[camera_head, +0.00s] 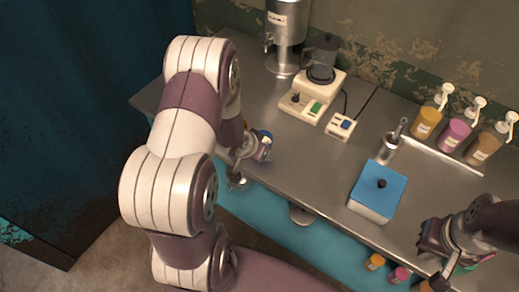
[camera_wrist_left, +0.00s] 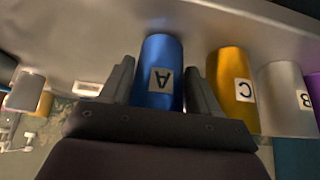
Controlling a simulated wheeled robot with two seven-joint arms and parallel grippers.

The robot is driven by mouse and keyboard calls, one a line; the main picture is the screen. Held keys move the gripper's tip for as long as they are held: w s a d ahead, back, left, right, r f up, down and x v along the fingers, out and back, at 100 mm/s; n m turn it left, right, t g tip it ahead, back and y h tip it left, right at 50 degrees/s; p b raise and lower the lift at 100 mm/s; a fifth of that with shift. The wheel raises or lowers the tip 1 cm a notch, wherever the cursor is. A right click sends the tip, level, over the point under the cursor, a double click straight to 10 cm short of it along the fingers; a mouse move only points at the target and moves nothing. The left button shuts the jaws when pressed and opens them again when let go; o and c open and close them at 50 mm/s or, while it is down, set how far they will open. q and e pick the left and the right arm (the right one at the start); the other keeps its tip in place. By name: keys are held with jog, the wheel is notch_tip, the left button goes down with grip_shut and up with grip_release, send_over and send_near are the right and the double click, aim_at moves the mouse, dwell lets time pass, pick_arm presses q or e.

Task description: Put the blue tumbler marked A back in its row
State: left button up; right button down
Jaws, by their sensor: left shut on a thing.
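The blue tumbler (camera_wrist_left: 160,75) with a white label A sits between the two fingers of my left gripper (camera_wrist_left: 163,95) in the left wrist view. The label appears upside down there. A gold tumbler marked C (camera_wrist_left: 232,90), a silver tumbler marked B (camera_wrist_left: 285,98) and a partly cut-off purple tumbler (camera_wrist_left: 315,95) stand in a line to its right. In the head view my left gripper (camera_head: 258,148) is at the counter's left front edge, partly hidden by my arm. My right gripper (camera_head: 437,242) is over the counter's right front; its finger opening is unclear.
The steel counter (camera_head: 310,165) carries a blue-lidded box (camera_head: 378,190), a metal cup (camera_head: 390,145), a blender-like machine (camera_head: 318,85), a steel dispenser (camera_head: 284,35) and several pump bottles (camera_head: 454,130). Small coloured containers (camera_head: 375,262) show below the front edge. The counter's middle is clear.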

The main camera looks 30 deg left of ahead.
pick_arm(q)
jog(key=shift+f, duration=0.15)
jog(key=o, duration=1)
jog(key=shift+o, duration=0.2)
jog(key=shift+s+r, duration=0.15)
jog(key=shift+r, duration=0.3)
jog(key=d+p+v, duration=0.1)
jog(key=p+v, duration=0.2)
jog(key=v, duration=0.8)
jog(key=s+d+r+g, duration=0.5)
jog(key=s+d+r, duration=0.1)
jog(key=d, duration=0.2)
jog(key=shift+s+d+n+y, duration=0.3)
jog(key=shift+s+n, duration=0.05)
jog(key=shift+n, duration=0.05)
